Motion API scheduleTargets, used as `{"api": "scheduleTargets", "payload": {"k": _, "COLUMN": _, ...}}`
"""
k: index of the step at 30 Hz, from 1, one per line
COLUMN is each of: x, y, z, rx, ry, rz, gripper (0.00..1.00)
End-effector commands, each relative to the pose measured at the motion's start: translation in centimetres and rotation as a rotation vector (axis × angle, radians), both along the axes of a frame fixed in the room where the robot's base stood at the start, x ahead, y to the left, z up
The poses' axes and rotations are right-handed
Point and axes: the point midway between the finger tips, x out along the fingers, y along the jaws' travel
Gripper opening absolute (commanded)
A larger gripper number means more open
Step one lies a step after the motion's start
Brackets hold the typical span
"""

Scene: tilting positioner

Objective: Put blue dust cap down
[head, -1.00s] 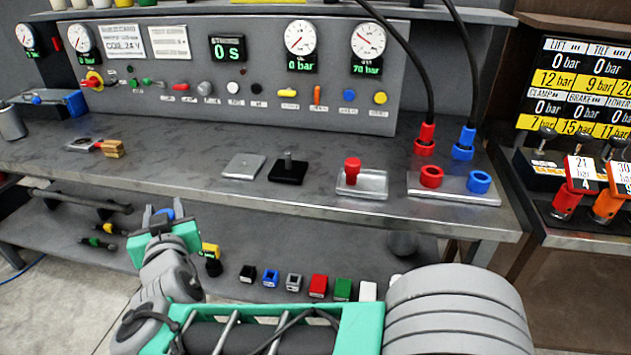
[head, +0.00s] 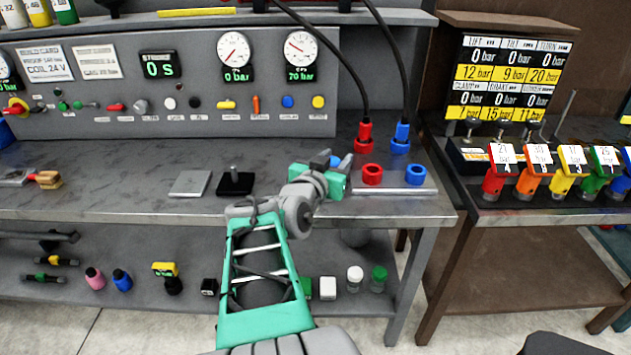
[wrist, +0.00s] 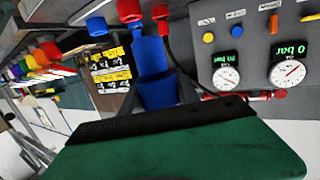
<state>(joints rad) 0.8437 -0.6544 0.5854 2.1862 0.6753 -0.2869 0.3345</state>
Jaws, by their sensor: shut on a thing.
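My gripper (head: 328,160) is over the right part of the bench, near the front of the metal plate (head: 400,191). It is shut on the blue dust cap, a small blue piece (head: 335,161) between the fingers. In the wrist view the blue dust cap (wrist: 158,85) fills the middle, between the jaws. The plate carries a red ring (head: 372,174) and a blue ring (head: 416,174). The gripper is left of both rings. I cannot tell its exact height above the bench. The block with the red knob is hidden behind my gripper.
A red coupling (head: 364,137) and a blue coupling (head: 401,138) with black hoses stand behind the rings. A grey flat plate (head: 189,184) and a black block with a stud (head: 235,183) lie to the left. Bare bench (head: 120,190) lies farther left.

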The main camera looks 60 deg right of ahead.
Motion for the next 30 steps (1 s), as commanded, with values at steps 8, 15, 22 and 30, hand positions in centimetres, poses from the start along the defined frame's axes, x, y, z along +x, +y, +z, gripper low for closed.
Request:
{"api": "scheduleTargets", "payload": {"k": 8, "x": 4.6, "y": -6.4, "z": -3.8, "rx": 0.007, "ry": 0.005, "rz": 0.001, "gripper": 0.00}}
{"api": "scheduleTargets", "payload": {"k": 15, "x": 6.7, "y": -9.3, "z": -8.3, "rx": 0.003, "ry": 0.002, "rz": 0.002, "gripper": 0.00}}
{"api": "scheduleTargets", "payload": {"k": 22, "x": 7.2, "y": -10.0, "z": -11.2, "rx": 0.006, "ry": 0.004, "rz": 0.004, "gripper": 0.00}}
{"api": "scheduleTargets", "payload": {"k": 30, "x": 7.2, "y": -10.0, "z": -12.4, "rx": 0.001, "ry": 0.000, "rz": 0.003, "gripper": 0.00}}
